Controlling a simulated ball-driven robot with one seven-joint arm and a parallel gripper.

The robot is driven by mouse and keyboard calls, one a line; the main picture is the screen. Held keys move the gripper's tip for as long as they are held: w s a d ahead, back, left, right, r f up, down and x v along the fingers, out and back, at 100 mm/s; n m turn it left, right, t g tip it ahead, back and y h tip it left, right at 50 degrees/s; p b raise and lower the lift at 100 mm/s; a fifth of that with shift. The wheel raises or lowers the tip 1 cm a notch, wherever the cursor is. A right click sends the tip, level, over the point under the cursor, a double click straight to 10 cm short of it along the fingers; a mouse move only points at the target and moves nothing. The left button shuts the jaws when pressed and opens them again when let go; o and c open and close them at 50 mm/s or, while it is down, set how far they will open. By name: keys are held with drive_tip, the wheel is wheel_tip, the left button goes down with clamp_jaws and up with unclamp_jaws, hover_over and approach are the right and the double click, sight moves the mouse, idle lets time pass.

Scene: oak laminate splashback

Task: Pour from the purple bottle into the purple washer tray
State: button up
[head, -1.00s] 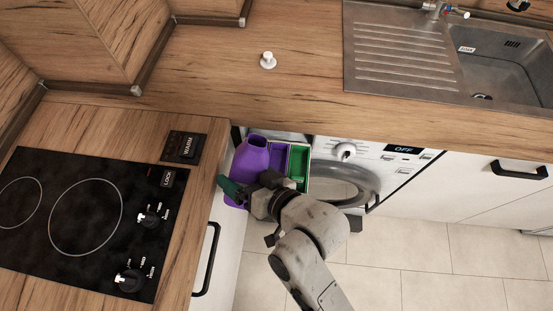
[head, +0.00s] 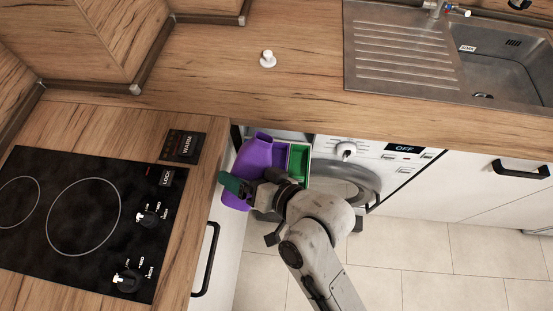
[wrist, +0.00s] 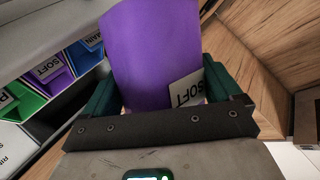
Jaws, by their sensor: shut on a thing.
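My gripper (head: 236,185) is shut on the purple bottle (head: 254,164), with a green finger on either side of it in the wrist view. The bottle is off the ground beside the open washer drawer and leans right, its top over the drawer's left part. Its label reads SOFT in the wrist view (wrist: 187,88). The purple washer tray (wrist: 50,70), also marked SOFT, shows in the wrist view between a green and a blue compartment. I cannot see any liquid flowing.
The green compartment (head: 299,164) is at the drawer's right. The washing machine (head: 345,170) stands below the wooden counter (head: 200,75). A cooktop (head: 80,220) is at left, a cabinet handle (head: 206,258) below, and a small white knob-like object (head: 268,58) on the counter.

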sight(247, 181)
drive_tip(key=shift+s+a+f+m+b, duration=0.1)
drive_tip(key=shift+f+m+b, duration=0.2)
drive_tip(key=shift+f+b, duration=0.15)
idle(1.0)
drive_tip(key=shift+s+a+f+m+g+y, duration=0.2)
drive_tip(key=shift+s+m+g+y, duration=0.15)
drive_tip(key=shift+m+g, duration=0.25)
idle(1.9)
drive_tip(key=shift+m+g+y, duration=0.3)
drive_tip(key=shift+m+y, duration=0.05)
drive_tip(key=shift+m, duration=0.15)
drive_tip(key=shift+s+a+r+p, duration=0.1)
drive_tip(key=shift+r+p, duration=0.6)
drive_tip(key=shift+r, duration=0.3)
drive_tip(key=shift+s+a+r+p, duration=0.1)
drive_tip(key=shift+r+p, duration=0.6)
drive_tip(key=shift+r, duration=0.3)
drive_tip(key=shift+s+m, duration=0.1)
drive_tip(key=shift+m, duration=0.3)
idle(1.2)
